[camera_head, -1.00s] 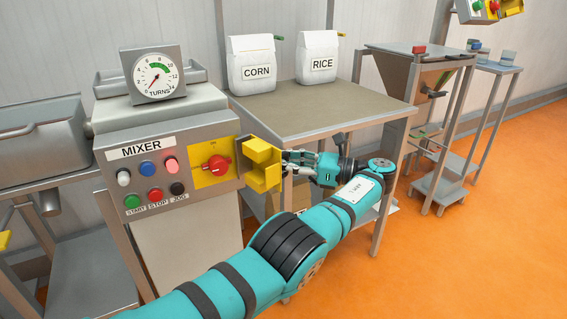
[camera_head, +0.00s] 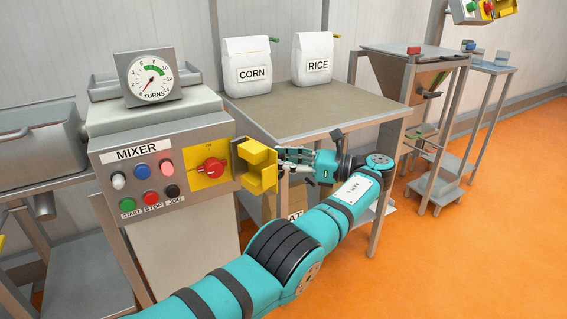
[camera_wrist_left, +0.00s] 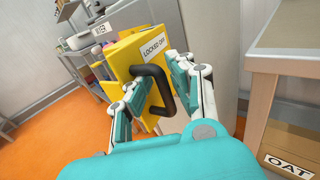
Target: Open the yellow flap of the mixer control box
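The mixer control box (camera_head: 130,180) stands at the left in the head view, with its yellow panel and red rotary switch (camera_head: 211,167) uncovered. The yellow flap (camera_head: 258,165) stands swung out to the right of that panel. In the left wrist view the flap (camera_wrist_left: 122,52) has a "LOCKED OFF" label and a black handle (camera_wrist_left: 160,82). My left gripper (camera_head: 284,160) is at the flap's right side. In the wrist view its fingers (camera_wrist_left: 157,88) are apart, on either side of the handle; contact cannot be told. My right gripper is not in view.
A table (camera_head: 310,112) with the CORN bag (camera_head: 250,68) and the RICE bag (camera_head: 315,62) stands behind my left arm. An OAT box (camera_wrist_left: 288,158) sits below it. A hopper stand (camera_head: 408,80) is further right. The orange floor at right is clear.

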